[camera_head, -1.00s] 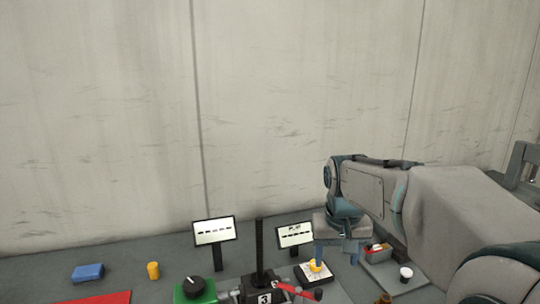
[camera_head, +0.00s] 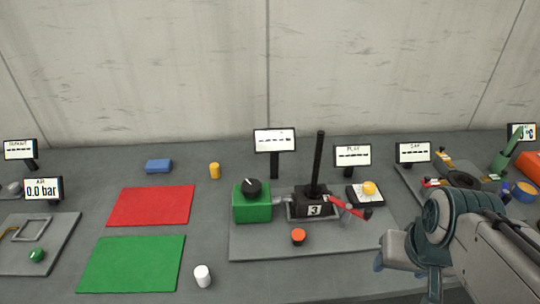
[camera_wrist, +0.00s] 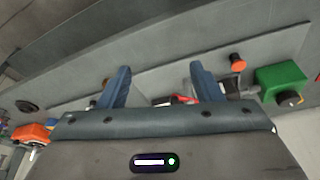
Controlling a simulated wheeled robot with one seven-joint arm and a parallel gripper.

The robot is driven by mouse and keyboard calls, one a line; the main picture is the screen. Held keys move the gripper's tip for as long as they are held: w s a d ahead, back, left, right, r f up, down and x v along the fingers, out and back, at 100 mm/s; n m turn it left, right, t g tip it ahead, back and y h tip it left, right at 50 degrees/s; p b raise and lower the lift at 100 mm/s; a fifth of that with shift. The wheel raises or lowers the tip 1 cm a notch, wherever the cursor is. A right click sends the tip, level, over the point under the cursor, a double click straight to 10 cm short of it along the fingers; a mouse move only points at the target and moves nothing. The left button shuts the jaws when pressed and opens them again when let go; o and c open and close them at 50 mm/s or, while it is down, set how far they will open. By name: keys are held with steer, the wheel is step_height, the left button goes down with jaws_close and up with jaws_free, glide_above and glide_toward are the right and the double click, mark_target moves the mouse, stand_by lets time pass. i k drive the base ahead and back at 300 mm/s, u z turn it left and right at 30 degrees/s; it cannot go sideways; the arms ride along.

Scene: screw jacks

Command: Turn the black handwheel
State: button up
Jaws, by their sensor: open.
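A dark, round, wheel-like part (camera_head: 464,180), which may be the black handwheel, lies on the right-hand station, partly behind my arm. A dark disc (camera_wrist: 27,106) at the left of the wrist view may be the same part. A black knob with a pale mark (camera_head: 251,187) sits on a green box (camera_head: 252,208) left of the numbered jack block (camera_head: 314,208). My gripper (camera_head: 408,280) is at the lower right of the head view, over the front of the table. In the wrist view its blue fingers (camera_wrist: 160,70) are apart with nothing between them.
A black post (camera_head: 320,160) and a red-handled lever (camera_head: 350,208) rise from the middle station. An orange knob (camera_head: 298,237) is in front. Display signs (camera_head: 274,141) line the back. Red and green mats (camera_head: 130,264) lie flat at left.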

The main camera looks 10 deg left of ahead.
mark_target(251, 187)
steer(key=k, duration=0.5)
steer(key=u, duration=0.75)
steer(key=i, duration=0.65)
steer(key=z, duration=0.15)
